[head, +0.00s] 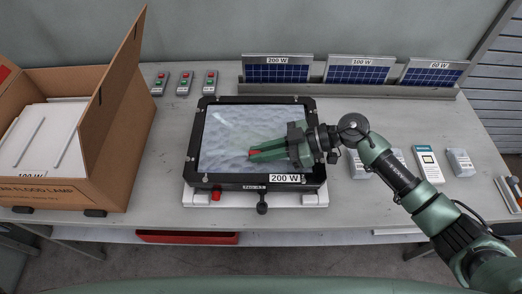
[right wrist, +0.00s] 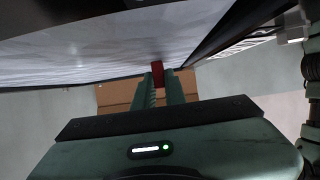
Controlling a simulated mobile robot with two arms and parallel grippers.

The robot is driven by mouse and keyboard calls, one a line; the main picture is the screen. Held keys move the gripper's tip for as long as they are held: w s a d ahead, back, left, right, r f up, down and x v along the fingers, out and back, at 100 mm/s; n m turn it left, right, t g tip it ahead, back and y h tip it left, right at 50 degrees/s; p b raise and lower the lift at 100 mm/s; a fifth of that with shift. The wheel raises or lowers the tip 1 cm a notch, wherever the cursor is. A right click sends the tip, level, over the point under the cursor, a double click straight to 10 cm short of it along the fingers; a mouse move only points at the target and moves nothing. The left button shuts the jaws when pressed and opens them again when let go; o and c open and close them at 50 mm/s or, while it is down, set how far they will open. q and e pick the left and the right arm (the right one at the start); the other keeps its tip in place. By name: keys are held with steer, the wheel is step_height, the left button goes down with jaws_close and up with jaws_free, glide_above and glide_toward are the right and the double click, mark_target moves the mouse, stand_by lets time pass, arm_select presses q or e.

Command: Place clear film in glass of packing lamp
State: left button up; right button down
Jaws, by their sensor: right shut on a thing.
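The packing lamp (head: 197,182) is a black-framed floodlight housing marked 200 W, lying on white supports with its glass (head: 228,165) facing up. My right gripper (head: 254,154) is over the glass, its fingers pointing left. It is shut on a small red tab, which also shows between the fingertips in the right wrist view (right wrist: 157,72). The tab looks like part of the clear film (head: 232,123), visible only as faint pale sheen over the glass. I cannot tell whether the film touches the glass or how its edges lie. My left gripper is out of view.
An open cardboard box (head: 112,150) with white packing stands at the left. Several small solar panels (head: 278,70) stand in a rack at the back. A handheld meter (head: 428,164) and grey boxes lie at the right.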

steer(key=c, duration=1.5)
jaws_free()
steer(key=shift+d+r, duration=0.15)
steer(key=b+v, duration=0.1)
steer(key=v, duration=0.9)
steer(key=shift+d+b, duration=0.3)
steer(key=shift+d+r, duration=0.3)
steer(key=shift+d, duration=0.2)
